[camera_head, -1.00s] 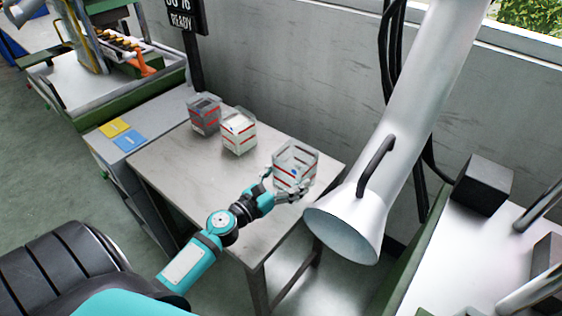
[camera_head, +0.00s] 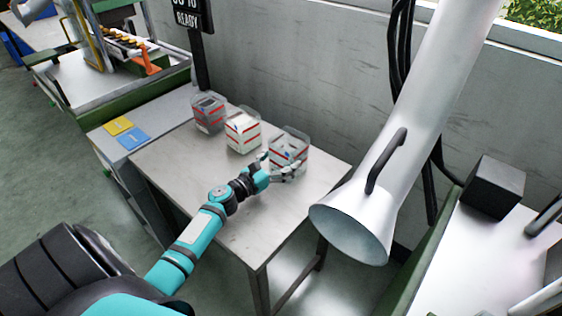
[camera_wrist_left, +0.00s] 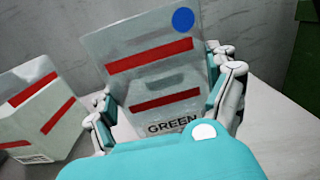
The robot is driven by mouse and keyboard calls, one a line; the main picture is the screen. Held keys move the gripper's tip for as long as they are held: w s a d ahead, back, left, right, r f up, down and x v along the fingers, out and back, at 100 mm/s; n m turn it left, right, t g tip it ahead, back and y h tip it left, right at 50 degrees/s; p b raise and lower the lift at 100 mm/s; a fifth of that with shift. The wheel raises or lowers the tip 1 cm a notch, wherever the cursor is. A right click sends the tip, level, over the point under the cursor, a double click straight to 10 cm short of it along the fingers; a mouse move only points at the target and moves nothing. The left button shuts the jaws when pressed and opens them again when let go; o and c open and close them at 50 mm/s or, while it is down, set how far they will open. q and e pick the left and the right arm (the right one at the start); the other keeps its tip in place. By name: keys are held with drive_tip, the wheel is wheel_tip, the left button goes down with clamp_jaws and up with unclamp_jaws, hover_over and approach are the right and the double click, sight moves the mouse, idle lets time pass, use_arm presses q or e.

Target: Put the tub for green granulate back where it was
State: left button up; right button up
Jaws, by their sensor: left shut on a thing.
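The tub for green granulate (camera_head: 290,145) is a clear box with red stripes at the right end of a row of three tubs on the grey table (camera_head: 190,165). In the left wrist view the tub (camera_wrist_left: 150,60) fills the middle, with the label GREEN and a blue dot. My left gripper (camera_head: 277,170) is shut on it, with fingers on both sides of its lower part. The tub looks upright and low over the table; I cannot tell whether its base touches. My right gripper is not in view.
A tub with whitish contents (camera_head: 243,132) stands just left of it, and a tub with grey contents (camera_head: 209,114) further left. A white extraction hood (camera_head: 350,232) hangs right of the table. The table's front part is clear.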

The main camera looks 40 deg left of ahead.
use_arm(q)
drive_tip(key=shift+f, duration=0.2)
drive_tip(key=o, duration=1.4)
drive_tip(key=shift+r, duration=0.1)
drive_tip(key=shift+r, duration=0.15)
drive_tip(key=s, duration=0.4)
drive_tip(key=s+a, duration=0.1)
drive_tip(key=s, duration=0.3)
drive_tip(key=s+a, duration=0.1)
drive_tip(key=s, duration=0.3)
drive_tip(key=shift+b, duration=0.4)
